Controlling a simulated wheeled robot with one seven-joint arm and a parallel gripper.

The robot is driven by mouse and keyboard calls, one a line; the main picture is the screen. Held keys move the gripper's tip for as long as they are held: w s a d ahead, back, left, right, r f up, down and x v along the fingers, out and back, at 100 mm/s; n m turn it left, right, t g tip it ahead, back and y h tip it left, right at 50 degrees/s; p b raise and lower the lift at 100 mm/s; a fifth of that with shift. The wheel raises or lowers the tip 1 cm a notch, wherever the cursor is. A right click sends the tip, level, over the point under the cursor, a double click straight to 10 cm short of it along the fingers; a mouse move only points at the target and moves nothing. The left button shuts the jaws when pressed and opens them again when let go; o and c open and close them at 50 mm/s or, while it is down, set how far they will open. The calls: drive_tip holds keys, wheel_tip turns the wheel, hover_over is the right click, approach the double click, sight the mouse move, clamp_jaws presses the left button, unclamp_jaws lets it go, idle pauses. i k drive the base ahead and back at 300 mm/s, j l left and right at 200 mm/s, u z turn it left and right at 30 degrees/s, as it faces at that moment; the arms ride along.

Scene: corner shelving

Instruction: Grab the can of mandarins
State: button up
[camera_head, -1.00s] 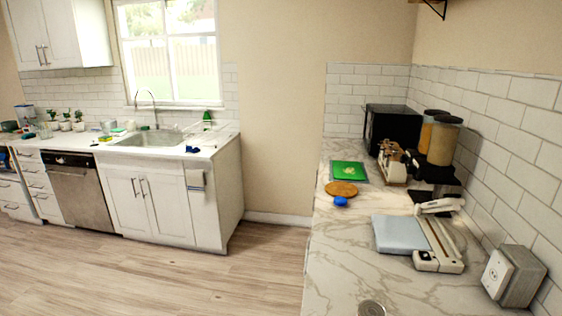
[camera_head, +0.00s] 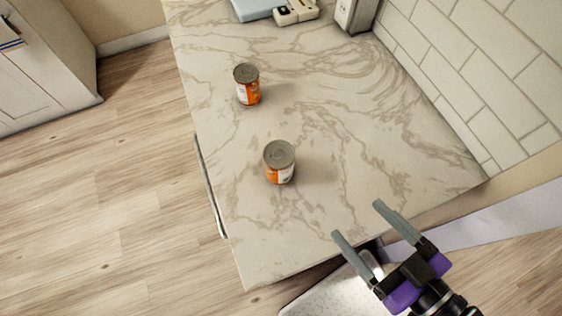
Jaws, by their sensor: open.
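Two similar cans with orange and white labels and grey metal lids stand upright on the marble counter (camera_head: 330,100). The nearer can (camera_head: 280,162) is at the middle of the view. The farther can (camera_head: 247,84) stands behind it and slightly left, nearer the counter's left edge. The print on both labels is too small to read, so I cannot tell which holds mandarins. My gripper (camera_head: 357,222) is at the lower right, by the counter's near edge. Its two grey fingers are apart and empty, pointing up and left toward the nearer can, clear of it.
A grey box (camera_head: 355,12) and a white device (camera_head: 297,12) beside a pale blue board (camera_head: 254,8) stand at the counter's far end. A white tiled wall (camera_head: 480,60) bounds the right. The counter around the cans is clear.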

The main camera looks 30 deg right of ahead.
sight(279, 156)
drive_tip(key=k+j+z, duration=0.45)
drive_tip(key=j, duration=0.3)
drive_tip(key=k+j+z, duration=0.45)
drive_tip(key=k+j, duration=0.05)
drive_tip(key=j, duration=0.15)
